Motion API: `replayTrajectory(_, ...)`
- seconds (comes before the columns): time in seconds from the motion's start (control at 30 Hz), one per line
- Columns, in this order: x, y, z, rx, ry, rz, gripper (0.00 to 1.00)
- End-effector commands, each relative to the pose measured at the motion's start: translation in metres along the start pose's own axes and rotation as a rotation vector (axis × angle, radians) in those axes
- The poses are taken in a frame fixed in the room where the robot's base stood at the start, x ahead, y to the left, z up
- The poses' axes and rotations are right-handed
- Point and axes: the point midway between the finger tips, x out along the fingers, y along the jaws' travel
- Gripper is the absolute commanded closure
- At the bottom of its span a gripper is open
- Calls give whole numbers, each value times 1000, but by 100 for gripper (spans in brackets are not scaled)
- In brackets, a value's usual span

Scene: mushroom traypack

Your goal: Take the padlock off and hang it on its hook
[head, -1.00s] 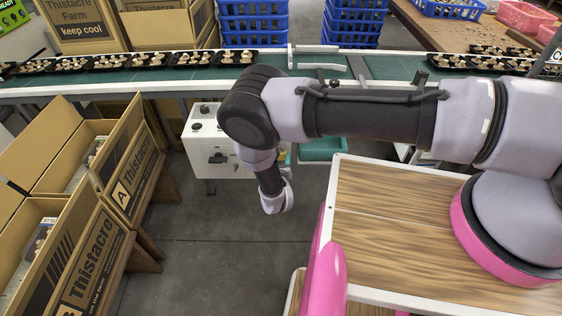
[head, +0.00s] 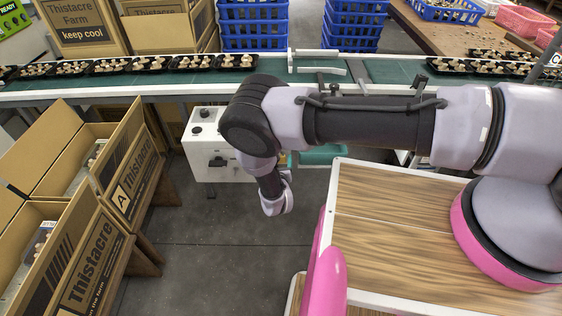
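I cannot make out the padlock or its hook for certain in the head view. A white control box (head: 196,146) stands under the conveyor, left of my arm. It has dark knobs on top and a dark switch or handle (head: 217,161) on its front, too small to tell whether a padlock hangs there. My arm reaches in from the right, bends at the elbow and points down, its wrist end just right of and in front of the box. My gripper's fingers do not show, so neither their state nor anything in them can be seen.
A green conveyor (head: 390,69) carrying mushroom trays runs across the back. Cardboard cartons (head: 132,180) on stands fill the left. A wood-topped surface with a white edge lies at the lower right. A teal bin (head: 322,154) is under the conveyor. Grey floor (head: 215,255) is clear in the middle.

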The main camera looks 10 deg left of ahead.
Motion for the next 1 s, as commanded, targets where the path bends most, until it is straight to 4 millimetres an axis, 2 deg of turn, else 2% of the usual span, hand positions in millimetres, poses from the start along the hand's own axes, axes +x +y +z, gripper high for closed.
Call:
replayTrajectory(0.33, -1, 0, 0, 0, 0, 0, 16)
replayTrajectory(0.43, -6, 1, 0, 0, 1, 1, 16)
replayTrajectory(0.57, -26, 1, 0, -2, 1, 2, 16)
replayTrajectory(0.8, -76, 1, 0, -2, 0, 3, 16)
replayTrajectory(1.0, -102, 1, 0, -1, 0, 2, 16)
